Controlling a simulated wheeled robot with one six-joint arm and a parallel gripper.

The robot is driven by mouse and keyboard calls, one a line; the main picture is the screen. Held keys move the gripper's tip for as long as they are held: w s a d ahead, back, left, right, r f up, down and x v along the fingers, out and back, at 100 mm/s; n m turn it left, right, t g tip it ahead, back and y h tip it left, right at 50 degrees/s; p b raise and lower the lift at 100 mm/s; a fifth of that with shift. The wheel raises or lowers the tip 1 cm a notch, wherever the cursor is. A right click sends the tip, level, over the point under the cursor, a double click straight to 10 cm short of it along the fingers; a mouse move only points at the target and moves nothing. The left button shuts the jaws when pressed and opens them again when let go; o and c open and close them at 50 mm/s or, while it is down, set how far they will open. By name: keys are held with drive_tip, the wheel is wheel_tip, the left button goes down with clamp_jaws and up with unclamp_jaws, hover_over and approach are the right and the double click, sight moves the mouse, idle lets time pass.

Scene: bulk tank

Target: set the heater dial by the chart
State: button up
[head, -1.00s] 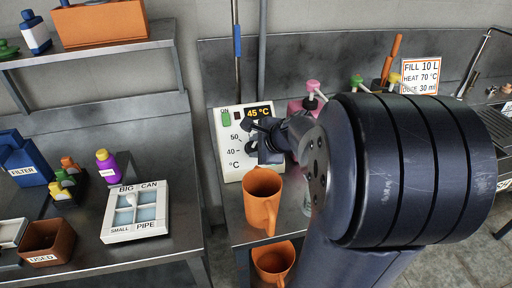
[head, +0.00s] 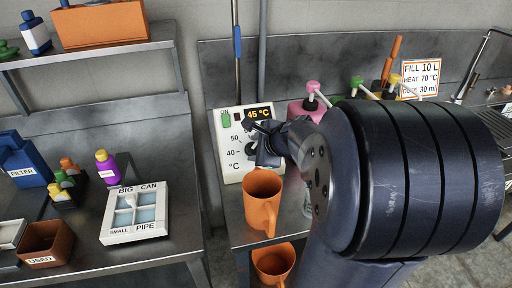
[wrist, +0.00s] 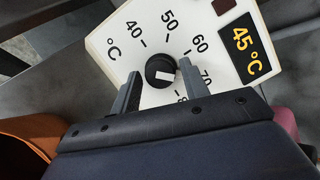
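The heater panel (head: 229,150) is a white box with a black round dial, a scale in °C and a display (head: 258,113) reading 45 °C. In the wrist view the dial (wrist: 160,70) shows a short white mark, and 40, 50, 60 and 70 are legible around it. My gripper (wrist: 157,84) is open, one finger on each side of the dial; I cannot tell whether they touch it. In the head view my gripper (head: 258,142) partly hides the dial. The chart (head: 420,78) at the back right reads FILL 10 L, HEAT 70 °C and a 30 ml line.
An orange mug (head: 262,200) stands just in front of the panel, below my gripper. Another orange container (head: 272,262) is lower down. A pink-capped bottle (head: 306,108) stands right of the panel. A box marked BIG CAN and SMALL PIPE (head: 136,212) lies on the left table.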

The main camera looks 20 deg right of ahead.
drive_tip(key=shift+o, duration=0.7)
drive_tip(key=p+v, duration=0.1)
drive_tip(key=v, duration=1)
drive_tip(key=shift+p, duration=0.3)
drive_tip(key=shift+w+f, duration=0.1)
drive_tip(key=shift+f, duration=0.05)
drive_tip(key=b+x, duration=0.1)
drive_tip(key=x, duration=0.9)
drive_tip(key=shift+w+f+b, duration=0.25)
drive_tip(key=shift+w+b, duration=0.05)
drive_tip(key=shift+b, duration=0.05)
drive_tip(key=shift+s+r, duration=0.15)
